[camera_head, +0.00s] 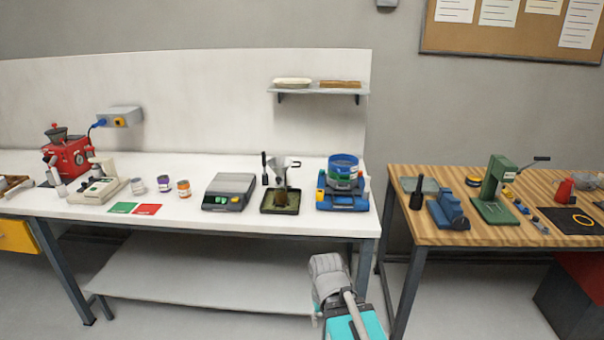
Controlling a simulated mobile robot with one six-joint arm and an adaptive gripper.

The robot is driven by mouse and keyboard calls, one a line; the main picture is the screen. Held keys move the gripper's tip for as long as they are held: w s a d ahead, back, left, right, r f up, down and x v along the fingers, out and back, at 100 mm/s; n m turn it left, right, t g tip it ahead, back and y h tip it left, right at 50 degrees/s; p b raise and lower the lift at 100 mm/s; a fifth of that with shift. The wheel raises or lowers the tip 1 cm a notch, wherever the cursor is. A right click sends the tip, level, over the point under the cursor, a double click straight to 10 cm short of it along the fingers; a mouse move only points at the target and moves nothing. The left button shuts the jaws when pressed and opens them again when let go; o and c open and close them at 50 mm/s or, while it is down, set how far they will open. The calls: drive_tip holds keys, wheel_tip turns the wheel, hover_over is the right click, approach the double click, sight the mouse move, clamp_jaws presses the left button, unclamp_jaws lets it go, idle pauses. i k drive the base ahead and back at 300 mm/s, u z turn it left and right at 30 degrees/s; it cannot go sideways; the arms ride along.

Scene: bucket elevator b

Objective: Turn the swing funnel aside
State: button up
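A small grey metal funnel (278,166) stands on the white bench, above a dark square tray (265,208). A light bracket or arm (292,165) reaches to the right of the funnel at about the same height. The funnel appears to be over the tray, with its lower end near a brownish block; the exact joint is too small to tell. My grey and teal arm parts show at the bottom centre, in front of the bench and well apart from the funnel. My gripper's fingers cannot be made out.
A grey scale (229,190) stands left of the tray, and a blue device with a round sieve (343,172) stands close on its right. A dark upright tool (264,168) is just behind left. A shelf (318,91) hangs above. A wooden table (440,236) stands at right.

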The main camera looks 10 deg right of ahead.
sight(279, 165)
drive_tip(key=z, duration=0.05)
drive_tip(key=k, duration=0.7)
drive_tip(key=u, duration=0.3)
drive_tip(key=i, duration=0.55)
drive_tip(key=u, duration=0.45)
drive_tip(key=i, duration=1.45)
drive_tip(key=z, duration=0.7)
